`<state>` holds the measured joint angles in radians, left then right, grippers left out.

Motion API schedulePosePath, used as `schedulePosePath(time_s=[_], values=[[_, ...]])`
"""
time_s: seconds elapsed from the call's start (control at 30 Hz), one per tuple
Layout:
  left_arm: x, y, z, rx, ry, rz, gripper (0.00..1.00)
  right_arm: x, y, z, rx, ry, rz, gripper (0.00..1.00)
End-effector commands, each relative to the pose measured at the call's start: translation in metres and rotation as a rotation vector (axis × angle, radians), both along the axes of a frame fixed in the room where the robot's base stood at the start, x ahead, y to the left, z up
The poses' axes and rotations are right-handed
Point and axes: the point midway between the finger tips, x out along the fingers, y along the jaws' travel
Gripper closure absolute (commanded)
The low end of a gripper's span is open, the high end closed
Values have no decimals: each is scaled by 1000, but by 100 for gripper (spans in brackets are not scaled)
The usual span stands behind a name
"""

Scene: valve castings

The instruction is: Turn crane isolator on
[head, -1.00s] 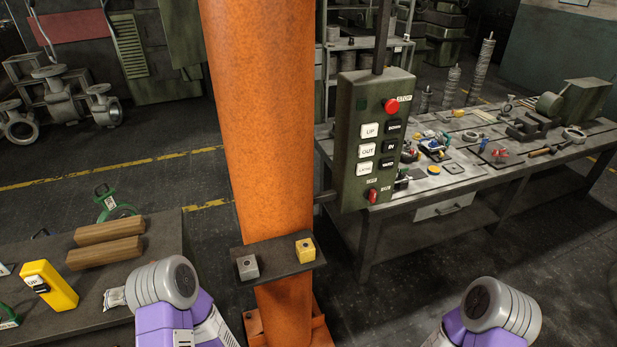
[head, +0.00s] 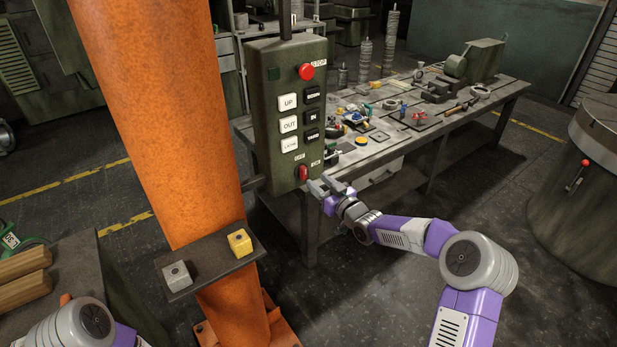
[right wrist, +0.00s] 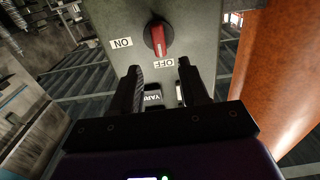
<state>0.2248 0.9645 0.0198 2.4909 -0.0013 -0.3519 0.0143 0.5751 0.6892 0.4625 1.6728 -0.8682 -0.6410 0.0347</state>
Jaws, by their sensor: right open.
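The crane isolator is a red rotary knob (head: 302,174) at the bottom of the dark green control box (head: 262,125). In the right wrist view the knob (right wrist: 158,38) shows a pale pointer line directed at the OFF label (right wrist: 163,62); the ON label (right wrist: 121,43) is to one side. My right gripper (head: 317,186) is open and empty, just right of the knob in the head view. In the right wrist view its fingertips (right wrist: 158,68) are short of the knob and apart from it. My left gripper is out of view.
The box hangs beside an orange column (head: 150,110) with a small shelf carrying a grey block (head: 177,275) and a yellow block (head: 239,242). A cluttered workbench (head: 470,118) stands behind the box. Push buttons sit above the knob, with a red STOP button (head: 306,72) at top.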

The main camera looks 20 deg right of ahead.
Motion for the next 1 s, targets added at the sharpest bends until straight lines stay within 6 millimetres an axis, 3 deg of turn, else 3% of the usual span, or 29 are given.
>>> schedulePosePath(time_s=[0.2,0.4,0.8,1.0], values=[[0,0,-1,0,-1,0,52,31,13,-1,2,2,1,55],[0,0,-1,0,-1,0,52,49,19,-2,3,4,0,55],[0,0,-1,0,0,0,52,55,21,-2,2,5,-1,55],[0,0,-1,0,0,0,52,54,21,-2,2,5,-1,86]])
